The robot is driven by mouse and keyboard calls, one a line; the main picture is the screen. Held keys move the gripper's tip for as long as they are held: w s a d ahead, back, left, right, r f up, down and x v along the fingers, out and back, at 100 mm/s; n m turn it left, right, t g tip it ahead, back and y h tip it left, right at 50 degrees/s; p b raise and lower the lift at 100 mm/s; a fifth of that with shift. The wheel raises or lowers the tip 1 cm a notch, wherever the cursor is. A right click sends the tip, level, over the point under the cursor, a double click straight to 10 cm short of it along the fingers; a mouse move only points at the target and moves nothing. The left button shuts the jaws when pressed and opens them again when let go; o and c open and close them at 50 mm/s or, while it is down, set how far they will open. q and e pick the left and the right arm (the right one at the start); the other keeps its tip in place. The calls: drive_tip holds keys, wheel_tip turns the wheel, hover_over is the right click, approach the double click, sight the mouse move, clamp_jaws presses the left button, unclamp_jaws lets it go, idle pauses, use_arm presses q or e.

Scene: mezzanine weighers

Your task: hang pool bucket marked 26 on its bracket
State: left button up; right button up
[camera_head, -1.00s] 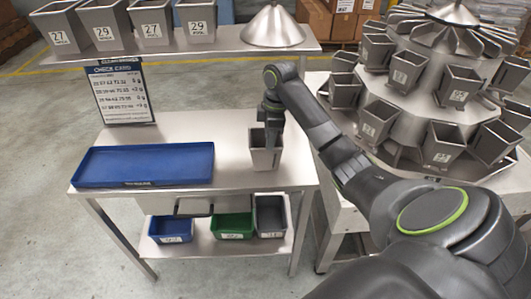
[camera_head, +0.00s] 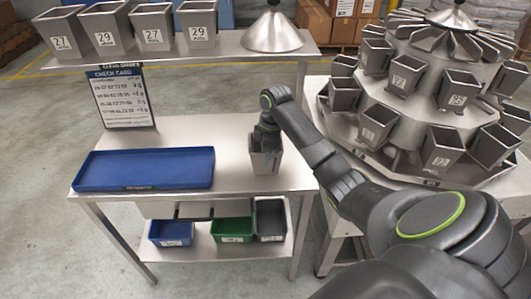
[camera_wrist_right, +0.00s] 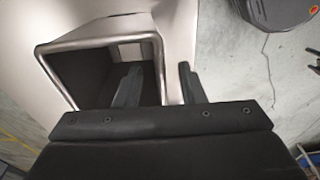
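A grey metal bucket (camera_head: 265,162) stands upright on the steel table, near its right end; I cannot read a number on it. My right gripper (camera_head: 267,142) is low over its rim. In the right wrist view the bucket's square open mouth (camera_wrist_right: 100,42) shows. The right gripper (camera_wrist_right: 158,85) has its fingers apart there, one inside the mouth and one outside the right wall, and that wall does not look gripped. The conical weigher (camera_head: 415,90) at the right carries several similar buckets; I cannot pick out the bracket for 26. My left gripper is not in view.
A blue tray (camera_head: 145,169) lies on the table's left half. Several buckets marked 27 and 29 (camera_head: 108,30) and a metal cone (camera_head: 272,32) stand on the upper shelf. A check card (camera_head: 122,98) hangs below it. Small bins (camera_head: 232,230) sit underneath.

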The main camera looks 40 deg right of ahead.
drive_tip(key=shift+f, duration=0.15)
drive_tip(key=shift+c, duration=0.5)
clamp_jaws()
drive_tip(key=shift+s, duration=0.1)
